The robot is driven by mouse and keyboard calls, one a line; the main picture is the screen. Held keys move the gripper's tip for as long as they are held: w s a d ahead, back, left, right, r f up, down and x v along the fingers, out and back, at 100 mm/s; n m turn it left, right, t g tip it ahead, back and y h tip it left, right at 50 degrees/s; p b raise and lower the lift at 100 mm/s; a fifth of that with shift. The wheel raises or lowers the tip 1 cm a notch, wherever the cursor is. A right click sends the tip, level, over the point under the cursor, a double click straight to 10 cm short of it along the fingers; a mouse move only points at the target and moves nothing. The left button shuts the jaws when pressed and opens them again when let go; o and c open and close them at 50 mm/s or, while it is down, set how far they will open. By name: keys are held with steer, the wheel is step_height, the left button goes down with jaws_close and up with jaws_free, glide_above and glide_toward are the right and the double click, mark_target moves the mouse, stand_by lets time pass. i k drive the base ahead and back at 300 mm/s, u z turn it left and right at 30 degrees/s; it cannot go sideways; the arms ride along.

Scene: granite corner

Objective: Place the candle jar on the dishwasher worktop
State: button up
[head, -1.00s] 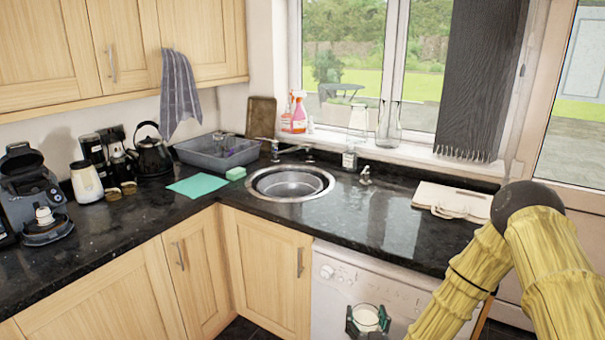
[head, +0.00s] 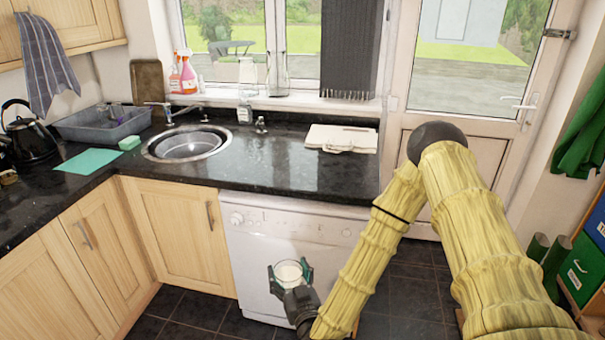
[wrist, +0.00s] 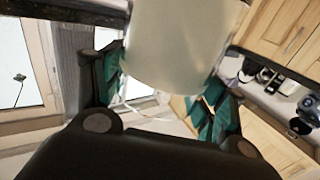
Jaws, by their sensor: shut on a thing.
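The candle jar (head: 289,272) is a clear glass with pale wax, held upright in front of the white dishwasher (head: 259,232), below the worktop's height. My gripper (head: 290,277) is shut on it, with a green-tipped finger on each side. In the wrist view the jar (wrist: 180,45) is a large pale cylinder between the fingers of my gripper (wrist: 165,85). The dishwasher worktop (head: 272,172) is the dark, glossy granite stretch right of the sink, above the dishwasher.
A pale board (head: 341,138) lies at the worktop's right end. The granite between sink and board is clear. A door (head: 465,120) is at right.

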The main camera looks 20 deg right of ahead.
mark_target(301, 176)
steer(key=k, duration=0.25)
steer(key=z, duration=0.85)
steer(key=i, duration=0.75)
steer(key=u, duration=1.45)
